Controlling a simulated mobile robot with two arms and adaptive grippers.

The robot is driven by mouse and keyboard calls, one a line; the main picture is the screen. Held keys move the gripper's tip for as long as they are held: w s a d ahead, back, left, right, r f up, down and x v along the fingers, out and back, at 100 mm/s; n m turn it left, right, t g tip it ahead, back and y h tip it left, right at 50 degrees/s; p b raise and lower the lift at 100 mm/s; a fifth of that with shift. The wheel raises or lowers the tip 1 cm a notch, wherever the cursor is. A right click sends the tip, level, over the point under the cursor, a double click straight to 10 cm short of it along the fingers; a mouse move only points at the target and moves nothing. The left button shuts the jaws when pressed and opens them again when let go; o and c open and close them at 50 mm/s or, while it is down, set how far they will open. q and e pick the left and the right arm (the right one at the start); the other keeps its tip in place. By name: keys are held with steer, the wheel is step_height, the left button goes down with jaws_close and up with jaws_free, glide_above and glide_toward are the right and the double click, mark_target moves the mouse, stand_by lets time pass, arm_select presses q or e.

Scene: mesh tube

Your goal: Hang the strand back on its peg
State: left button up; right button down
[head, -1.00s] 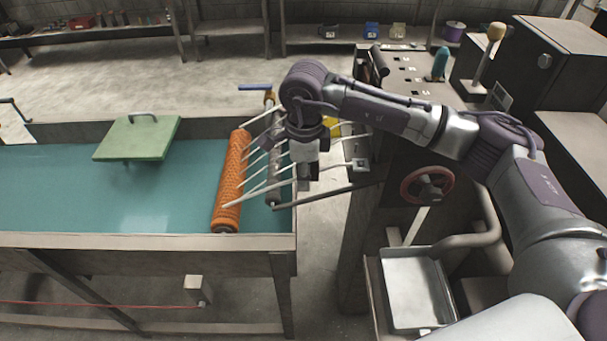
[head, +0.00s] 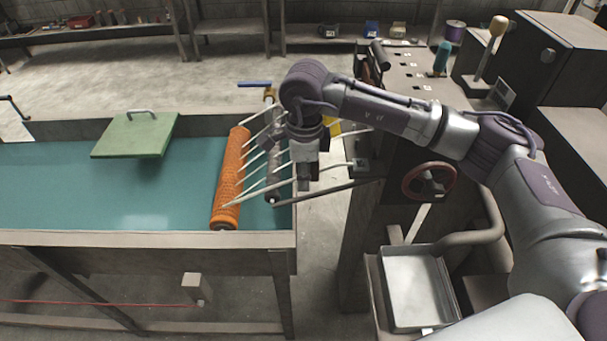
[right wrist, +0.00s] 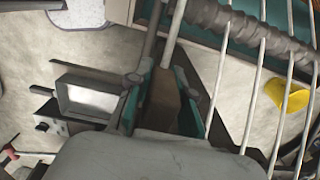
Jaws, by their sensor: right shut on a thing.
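An orange mesh tube (head: 231,180) lies along the right end of the teal-topped table. Several pale strands (head: 252,163) fan from it toward a dark ribbed roller (head: 273,178). My right gripper (head: 304,186) is beside the roller, pointing down, partly blending with the dark parts there. In the right wrist view its teal fingers (right wrist: 160,95) are closed around the end of one pale strand (right wrist: 176,28), with a brown shape between them. Other strands (right wrist: 258,75) run past on the right, over the roller (right wrist: 262,32). I cannot make out the free peg. My left gripper is out of view.
A green board with a handle (head: 136,135) sits on the table (head: 80,190). A dark machine with a red handwheel (head: 430,182) and a metal tray (head: 418,285) stand right. A dark bar (head: 335,192) crosses the gap below my gripper.

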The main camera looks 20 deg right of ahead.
steer(key=shift+f, duration=0.15)
steer(key=c, duration=1)
jaws_free()
steer(key=shift+o, duration=0.2)
